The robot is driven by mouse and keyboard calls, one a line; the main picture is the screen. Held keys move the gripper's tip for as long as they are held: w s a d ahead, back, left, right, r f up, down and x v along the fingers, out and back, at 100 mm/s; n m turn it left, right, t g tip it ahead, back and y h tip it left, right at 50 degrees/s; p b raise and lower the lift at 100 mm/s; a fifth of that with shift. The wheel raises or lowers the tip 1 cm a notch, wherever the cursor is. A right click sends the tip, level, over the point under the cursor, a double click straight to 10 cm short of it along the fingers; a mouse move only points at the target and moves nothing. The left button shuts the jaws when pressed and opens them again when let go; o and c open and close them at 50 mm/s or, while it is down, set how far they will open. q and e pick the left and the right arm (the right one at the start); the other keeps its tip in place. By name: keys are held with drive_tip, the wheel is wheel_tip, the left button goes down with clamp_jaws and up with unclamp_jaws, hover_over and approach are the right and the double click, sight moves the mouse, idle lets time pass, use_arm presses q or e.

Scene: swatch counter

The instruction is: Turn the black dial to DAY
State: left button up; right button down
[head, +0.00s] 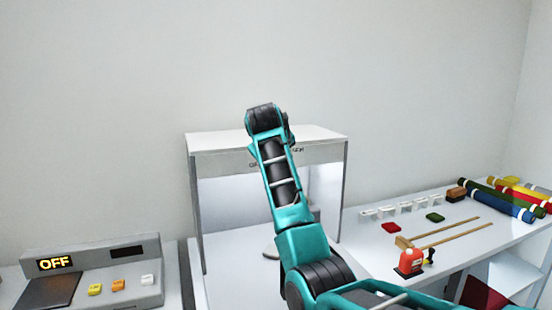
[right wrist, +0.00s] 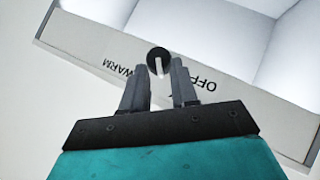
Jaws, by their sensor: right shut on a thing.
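The black dial (right wrist: 158,60) shows in the right wrist view on the light front strip (right wrist: 85,50) of a booth. Its white pointer line points down the picture, towards my gripper. The upside-down words WARM and OFF stand to the left and right of my fingers; lettering between them is mostly hidden. My right gripper (right wrist: 158,66) is shut on the dial, one finger on each side. In the head view my right arm covers the dial on the white booth (head: 205,140). My left gripper is in neither view.
A grey console (head: 120,262) at the lower left has a lit display reading OFF and several coloured buttons. The wall above the booth is bare.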

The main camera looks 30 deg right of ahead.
drive_tip(key=c, duration=1)
unclamp_jaws()
drive_tip(key=v, duration=1.3)
drive_tip(key=shift+b, duration=0.4)
